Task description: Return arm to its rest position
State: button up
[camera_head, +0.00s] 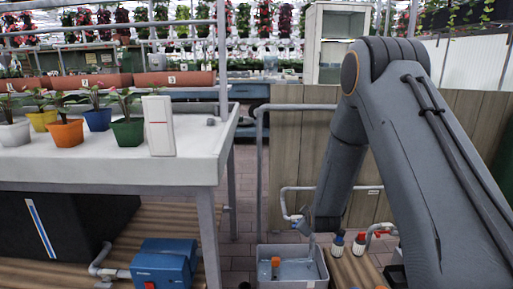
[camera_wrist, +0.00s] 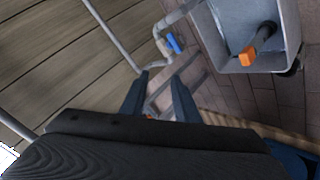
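My arm (camera_head: 415,140) fills the right side of the head view, bent at a high elbow. Its forearm hangs down steeply to the wrist near a grey bin (camera_head: 292,268). My gripper (camera_wrist: 160,82) shows in the wrist view with two dark fingers apart and nothing between them. It is open and empty. In the head view the fingers are too small and dark to make out clearly. The grey bin also shows at the upper right of the wrist view (camera_wrist: 286,28), with an orange-tipped object (camera_wrist: 247,57) in it, apart from the fingers.
A white table (camera_head: 110,170) at left holds several potted plants and a white box (camera_head: 159,126). A blue box (camera_head: 164,264) sits below. A wooden panel (camera_head: 290,150), pipes and valves (camera_head: 337,245) lie close to my forearm. A white cabinet (camera_head: 335,45) stands behind.

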jog(key=s+r+m+g, duration=0.3)
jog(key=s+r, duration=0.1)
jog(key=s, duration=0.7)
jog(key=s+d+r+m+g, duration=0.1)
jog(key=s+r+m+g, duration=0.2)
jog(key=s, duration=0.9)
jog(key=s+r+m+g, duration=0.2)
jog(key=s+r+m, duration=0.3)
jog(key=s, duration=0.6)
jog(key=s+a+r+n+g, duration=0.2)
jog(key=s+a+n, duration=0.2)
jog(key=s+a, duration=0.5)
jog(key=s+a+r+n+g, duration=0.1)
jog(key=s+a+n, duration=0.35)
jog(key=a, duration=0.75)
jog(key=d+r+m+p, duration=0.3)
jog(key=d+r+p, duration=0.7)
jog(key=r+p, duration=0.3)
jog(key=s+d+r+m+p, duration=0.1)
jog(key=d+r+m+p, duration=0.3)
jog(key=d+r+p, duration=0.6)
notch_tip(320, 180, up, 4)
jog(key=p, duration=0.6)
jog(key=shift+d+p, duration=0.4)
jog(key=shift+f, duration=0.1)
